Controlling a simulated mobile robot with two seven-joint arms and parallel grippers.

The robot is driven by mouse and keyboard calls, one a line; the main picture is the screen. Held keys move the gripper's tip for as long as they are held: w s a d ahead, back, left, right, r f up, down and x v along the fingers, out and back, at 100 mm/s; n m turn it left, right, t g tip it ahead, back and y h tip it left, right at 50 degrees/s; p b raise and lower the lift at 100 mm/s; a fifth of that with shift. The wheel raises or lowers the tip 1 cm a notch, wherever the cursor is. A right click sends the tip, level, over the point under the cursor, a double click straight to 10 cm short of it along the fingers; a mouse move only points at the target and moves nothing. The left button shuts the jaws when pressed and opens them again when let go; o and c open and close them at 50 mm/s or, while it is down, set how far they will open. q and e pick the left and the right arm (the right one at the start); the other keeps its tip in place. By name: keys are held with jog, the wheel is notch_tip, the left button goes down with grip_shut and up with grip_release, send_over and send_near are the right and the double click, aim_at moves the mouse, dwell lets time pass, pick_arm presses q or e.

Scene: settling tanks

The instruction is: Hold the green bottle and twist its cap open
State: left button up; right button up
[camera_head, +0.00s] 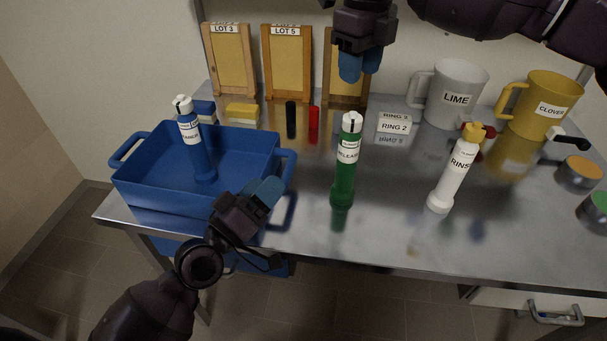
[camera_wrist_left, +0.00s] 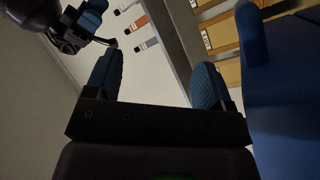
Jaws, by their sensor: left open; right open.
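The green bottle (camera_head: 344,165) stands upright on the steel table, with a white cap (camera_head: 351,122) on top and a white label. My left gripper (camera_head: 264,196) is open and empty, to the left of the green bottle, by the right front corner of the blue tray. Its two blue fingertips also show apart in the left wrist view (camera_wrist_left: 155,85), with nothing between them. My right gripper (camera_head: 360,66) is open and empty, high above the table behind the green bottle. It also shows at the top left of the left wrist view (camera_wrist_left: 88,22).
A blue tray (camera_head: 139,181) holds a blue bottle (camera_head: 196,150). A white RINSE bottle (camera_head: 455,173) stands to the right. Grey (camera_head: 456,94) and yellow (camera_head: 545,104) mugs, RING cards (camera_head: 394,127), markers (camera_head: 314,124) and wooden frames (camera_head: 287,62) are behind. The tabletop around the green bottle is clear.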

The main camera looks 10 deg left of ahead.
aim_at(341, 156)
pick_arm(q)
jog(key=w+d+m+g, duration=0.1)
jog(key=w+d+m, duration=0.3)
jog(key=w+d+m+g+h, duration=0.1)
jog(key=w+d+m+g, duration=0.1)
jog(key=w+d+m, duration=0.1)
jog(key=w+d+m+g+h, duration=0.1)
jog(key=w+d+m+g, duration=0.1)
jog(key=w+d+m, duration=0.2)
jog(key=shift+w+d+f+m, duration=0.15)
jog(key=shift+w+d, duration=0.4)
jog(key=shift+d, duration=0.15)
jog(key=shift+w+d+f+m, duration=0.15)
jog(key=shift+w+d, duration=0.35)
jog(key=shift+d, duration=0.2)
